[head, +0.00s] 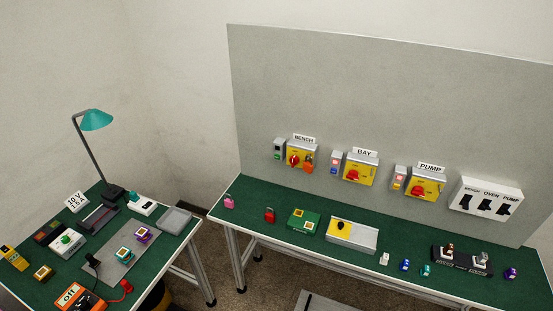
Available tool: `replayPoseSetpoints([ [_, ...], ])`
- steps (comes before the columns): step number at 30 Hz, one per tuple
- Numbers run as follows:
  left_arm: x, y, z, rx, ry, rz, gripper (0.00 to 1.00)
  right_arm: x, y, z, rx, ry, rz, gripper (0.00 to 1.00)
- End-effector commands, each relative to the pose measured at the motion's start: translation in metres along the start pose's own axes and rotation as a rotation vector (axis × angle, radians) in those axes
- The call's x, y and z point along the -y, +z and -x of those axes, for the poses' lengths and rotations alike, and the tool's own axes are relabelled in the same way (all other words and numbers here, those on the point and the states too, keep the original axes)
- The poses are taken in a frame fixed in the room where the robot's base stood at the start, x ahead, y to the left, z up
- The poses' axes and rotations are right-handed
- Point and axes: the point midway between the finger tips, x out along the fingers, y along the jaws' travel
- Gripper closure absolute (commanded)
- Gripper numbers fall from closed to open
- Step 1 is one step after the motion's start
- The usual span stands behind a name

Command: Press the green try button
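A small grey control box (279,148) is mounted on the grey wall panel, just left of the BENCH switch. A small green button (277,156) shows on its lower part; any lettering is too small to read. The BENCH switch (297,157) is a yellow plate with a red knob. An orange-red padlock-like piece (308,164) is at its right side. Neither of my grippers is in view, and nothing covers the box.
BAY (361,169) and PUMP (426,184) switches have similar small boxes. A white three-slot holder (485,198) is at right. The green bench (250,205) below carries padlocks and boxes. A left table (180,228) holds a lamp (95,120) and meter (78,297). Floor separates the tables.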

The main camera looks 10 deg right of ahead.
Motion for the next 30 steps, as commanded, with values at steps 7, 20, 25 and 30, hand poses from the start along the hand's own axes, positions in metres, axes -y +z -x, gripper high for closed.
replayPoseSetpoints([
  [7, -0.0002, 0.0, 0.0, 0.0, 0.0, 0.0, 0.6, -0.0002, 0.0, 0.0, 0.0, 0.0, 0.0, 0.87],
  [20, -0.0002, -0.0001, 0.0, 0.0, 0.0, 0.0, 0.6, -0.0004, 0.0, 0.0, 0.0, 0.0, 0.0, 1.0],
  [25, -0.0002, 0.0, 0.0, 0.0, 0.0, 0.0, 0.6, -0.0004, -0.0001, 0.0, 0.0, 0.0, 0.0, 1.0],
  [30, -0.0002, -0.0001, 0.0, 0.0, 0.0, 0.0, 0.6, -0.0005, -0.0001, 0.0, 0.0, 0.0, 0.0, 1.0],
])
